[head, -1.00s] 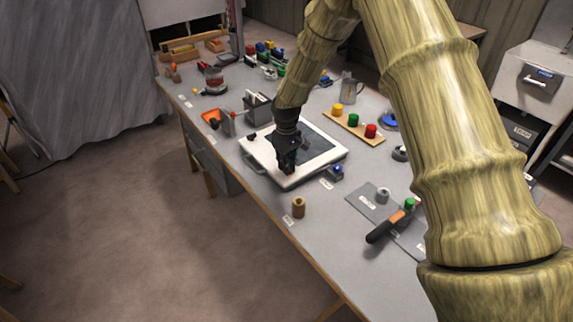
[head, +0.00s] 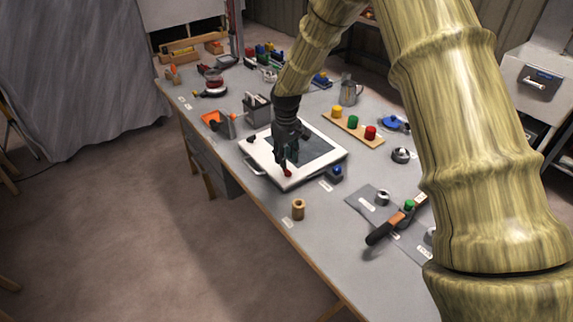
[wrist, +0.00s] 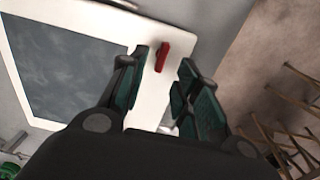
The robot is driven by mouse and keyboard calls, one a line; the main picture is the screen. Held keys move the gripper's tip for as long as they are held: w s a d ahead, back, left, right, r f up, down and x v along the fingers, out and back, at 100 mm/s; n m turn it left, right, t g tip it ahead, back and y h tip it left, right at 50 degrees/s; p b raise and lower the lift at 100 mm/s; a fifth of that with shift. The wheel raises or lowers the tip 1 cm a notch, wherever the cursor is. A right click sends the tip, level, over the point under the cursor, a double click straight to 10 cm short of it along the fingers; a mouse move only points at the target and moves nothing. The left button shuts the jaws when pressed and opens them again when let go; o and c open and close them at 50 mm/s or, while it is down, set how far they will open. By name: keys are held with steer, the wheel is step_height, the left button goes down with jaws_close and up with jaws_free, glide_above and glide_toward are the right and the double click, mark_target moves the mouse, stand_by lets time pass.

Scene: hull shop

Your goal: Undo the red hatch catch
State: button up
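The white hatch (head: 258,155) with a dark grey panel lies on the workbench. The red hatch catch (head: 287,172) is on its front rim, near the right corner. In the wrist view the red catch (wrist: 162,56) lies just beyond the fingertips, nearer the left finger. My gripper (head: 284,164) is over the front part of the hatch, pointing down. In the wrist view my gripper (wrist: 167,75) is open, with green-padded fingers apart and nothing between them. Whether a finger touches the catch cannot be told.
A blue-topped item (head: 336,173) stands close to the hatch's right corner. A tan cylinder (head: 298,209) stands near the bench's front edge. A board with yellow, green and red knobs (head: 353,129) lies behind. An orange-handled tool (head: 390,225) lies on a grey mat at right.

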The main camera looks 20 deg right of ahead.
step_height(320, 180, up, 8)
steer(key=shift+f, duration=0.2)
stand_by(0.3)
